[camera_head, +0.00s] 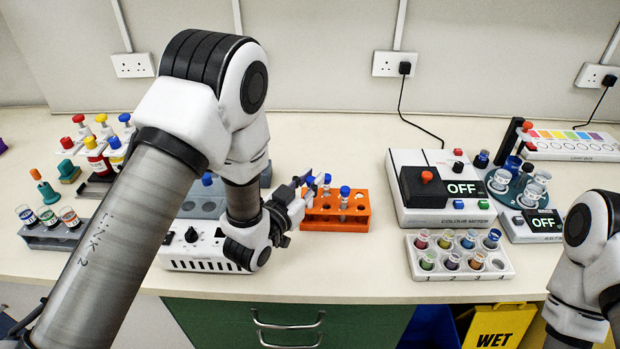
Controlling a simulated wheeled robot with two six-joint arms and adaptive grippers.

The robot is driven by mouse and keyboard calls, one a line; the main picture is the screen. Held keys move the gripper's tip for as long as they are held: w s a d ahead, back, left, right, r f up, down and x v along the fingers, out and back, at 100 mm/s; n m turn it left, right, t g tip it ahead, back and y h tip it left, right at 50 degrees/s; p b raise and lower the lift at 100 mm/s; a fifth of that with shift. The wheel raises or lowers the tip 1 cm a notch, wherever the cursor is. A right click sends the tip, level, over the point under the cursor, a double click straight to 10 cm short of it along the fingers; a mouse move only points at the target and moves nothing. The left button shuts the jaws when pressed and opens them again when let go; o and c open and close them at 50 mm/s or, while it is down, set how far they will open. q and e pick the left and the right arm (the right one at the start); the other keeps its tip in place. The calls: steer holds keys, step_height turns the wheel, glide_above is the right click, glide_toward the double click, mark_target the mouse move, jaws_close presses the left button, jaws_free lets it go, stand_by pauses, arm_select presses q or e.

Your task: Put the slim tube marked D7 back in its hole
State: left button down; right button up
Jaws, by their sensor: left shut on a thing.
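My left gripper (303,186) is at the back left of the orange rack (337,222). It is shut on a slim blue-capped tube (310,180), mostly hidden by the fingers; no D7 mark is readable. Two more blue caps show at the rack: one tube (345,194) stands upright in a hole, and another cap (327,179) is just behind it. The rack's front right holes look empty. I cannot tell whether the held tube touches the rack. My right arm shows at the right edge, but its gripper is out of view.
A white device with a knob (192,235) and a blue-grey rack (205,197) sit left of the orange rack, partly behind my arm. The colour meter (440,215) and a white rack of coloured vials (460,268) are to the right. Bare bench lies before the orange rack.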

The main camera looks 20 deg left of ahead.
arm_select(q)
steer(key=shift+s, duration=0.15)
steer(key=shift+f, duration=0.3)
steer(key=shift+f+b, duration=0.25)
steer(key=shift+b, duration=0.25)
steer(key=shift+f, duration=0.25)
steer(key=shift+f+b, duration=0.35)
steer(key=shift+b, duration=0.15)
steer(key=c, duration=1)
jaws_free()
steer(key=shift+o, duration=0.2)
